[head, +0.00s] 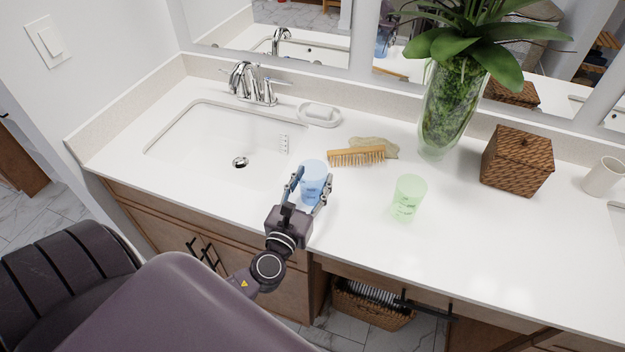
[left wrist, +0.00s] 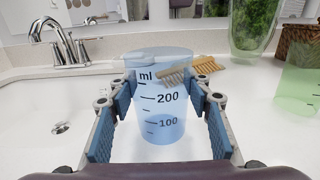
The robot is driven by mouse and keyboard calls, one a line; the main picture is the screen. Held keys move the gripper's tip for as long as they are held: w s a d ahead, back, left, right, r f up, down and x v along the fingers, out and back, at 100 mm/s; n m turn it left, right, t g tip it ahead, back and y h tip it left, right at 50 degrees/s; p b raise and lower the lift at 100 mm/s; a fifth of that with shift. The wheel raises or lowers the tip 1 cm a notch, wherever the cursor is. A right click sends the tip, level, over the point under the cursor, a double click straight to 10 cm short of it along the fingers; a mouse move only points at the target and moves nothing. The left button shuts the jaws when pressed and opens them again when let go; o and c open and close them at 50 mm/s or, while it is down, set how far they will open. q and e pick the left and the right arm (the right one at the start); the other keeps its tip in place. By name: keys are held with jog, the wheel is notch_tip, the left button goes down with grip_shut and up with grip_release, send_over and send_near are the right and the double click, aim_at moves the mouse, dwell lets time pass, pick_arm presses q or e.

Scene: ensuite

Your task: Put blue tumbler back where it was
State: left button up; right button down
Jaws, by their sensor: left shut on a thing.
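The blue tumbler (head: 313,180) is a clear blue cup with measuring marks, upright at the right side of the sink near the counter's front. My left gripper (head: 309,190) has its fingers on both sides of it and is shut on it. In the left wrist view the tumbler (left wrist: 160,98) stands between the two blue finger pads (left wrist: 163,120). I cannot tell whether its base touches the counter. My right gripper is not in view.
A green tumbler (head: 408,198) stands to the right. The sink (head: 215,140) lies left. The counter's front right is clear.

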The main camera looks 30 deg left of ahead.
pick_arm(q)
jog(key=o, duration=1.3)
jog(key=shift+r, duration=0.1)
jog(key=shift+s, duration=0.25)
jog(key=b+v, duration=0.3)
jog(key=v, duration=0.7)
jog(key=shift+s, duration=0.15)
jog(key=shift+s+d, duration=0.15)
jog(key=shift+s, duration=0.45)
